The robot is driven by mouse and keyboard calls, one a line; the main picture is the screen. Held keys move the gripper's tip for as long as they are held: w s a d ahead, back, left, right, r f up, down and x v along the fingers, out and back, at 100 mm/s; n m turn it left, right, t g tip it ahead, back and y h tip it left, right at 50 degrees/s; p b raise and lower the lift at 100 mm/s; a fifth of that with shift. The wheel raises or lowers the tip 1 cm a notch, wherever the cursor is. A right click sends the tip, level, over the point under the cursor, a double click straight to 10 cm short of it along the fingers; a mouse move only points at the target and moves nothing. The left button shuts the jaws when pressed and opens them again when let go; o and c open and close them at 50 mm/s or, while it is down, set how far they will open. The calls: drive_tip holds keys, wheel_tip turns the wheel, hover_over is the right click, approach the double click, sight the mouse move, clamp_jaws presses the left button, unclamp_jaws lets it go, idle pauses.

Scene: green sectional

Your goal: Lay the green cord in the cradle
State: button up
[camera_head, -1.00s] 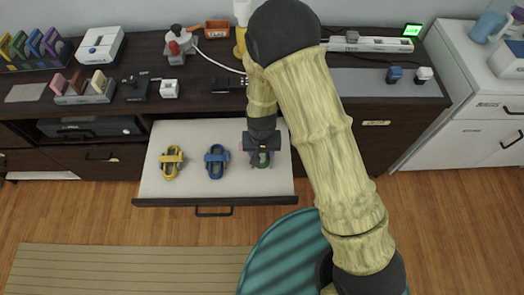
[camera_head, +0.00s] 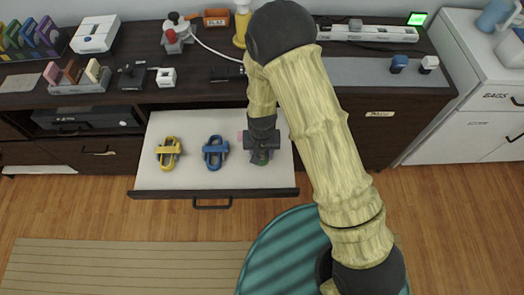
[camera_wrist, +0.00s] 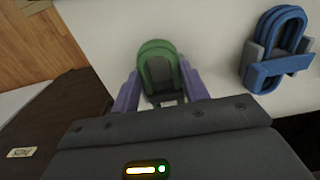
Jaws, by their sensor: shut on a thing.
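The green cord (camera_wrist: 157,62) is a looped bundle between my gripper's purple fingers (camera_wrist: 160,93) in the wrist view. My gripper is shut on it, over the right part of the open white drawer (camera_head: 205,178). In the head view my gripper (camera_head: 261,158) hides most of the cord; I cannot tell whether it is clear of the drawer floor. I cannot tell which thing is the cradle.
The dark counter (camera_head: 215,62) behind the drawer holds an orange holder (camera_head: 215,18), a red-topped device (camera_head: 176,34), a yellow bottle (camera_head: 242,25) and a white power strip (camera_head: 367,33). A white cabinet (camera_head: 470,122) stands right. A teal round surface (camera_head: 285,250) is in front.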

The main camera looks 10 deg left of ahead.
drive_tip(key=shift+s+d+f+b, duration=0.25)
drive_tip(key=shift+s+f, duration=0.05)
drive_tip(key=shift+f, duration=0.3)
drive_tip(key=shift+s+d+f+b, duration=0.2)
drive_tip(key=shift+s+f+b, duration=0.1)
drive_tip(key=shift+f, duration=0.25)
drive_tip(key=o, duration=1.1)
drive_tip(key=shift+f, duration=0.1)
drive_tip(key=shift+c, duration=0.2)
wheel_tip(320, 180, up, 20)
drive_tip(key=p, duration=0.3)
drive_tip(key=shift+w+a+f, duration=0.2)
drive_tip(key=shift+w+a, duration=0.1)
drive_tip(key=shift+w, duration=0.05)
